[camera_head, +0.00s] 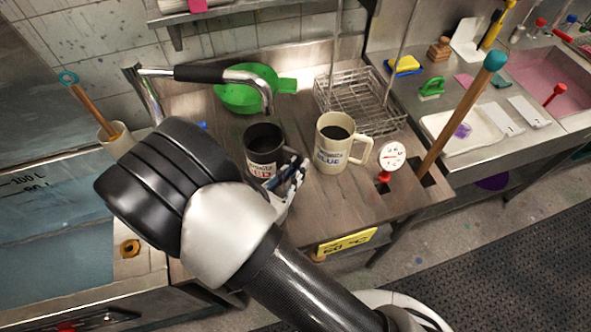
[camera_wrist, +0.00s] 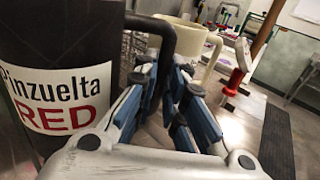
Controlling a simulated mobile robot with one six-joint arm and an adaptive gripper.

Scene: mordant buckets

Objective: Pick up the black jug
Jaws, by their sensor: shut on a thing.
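The black jug (camera_head: 263,138) is upright at the middle of the steel draining bench, with a white label in red lettering. In the wrist view the black jug (camera_wrist: 60,35) fills the left side, its label reading "Pinzuelta RED". My gripper (camera_head: 297,172) is at the jug's right side, where its handle is. In the wrist view my gripper (camera_wrist: 168,88) has its blue-padded fingers on either side of the black handle, shut on it. My wrist and the fingers hide part of the handle and the jug's base. I cannot tell whether the base touches the bench.
A cream jug (camera_head: 333,153) marked BLUE stands close on the right. A green colander (camera_head: 240,97) and a tap (camera_head: 200,74) are behind. A wire rack (camera_head: 360,100) is at back right. A dial thermometer (camera_head: 391,156) and a wooden pole (camera_head: 458,117) stand farther right.

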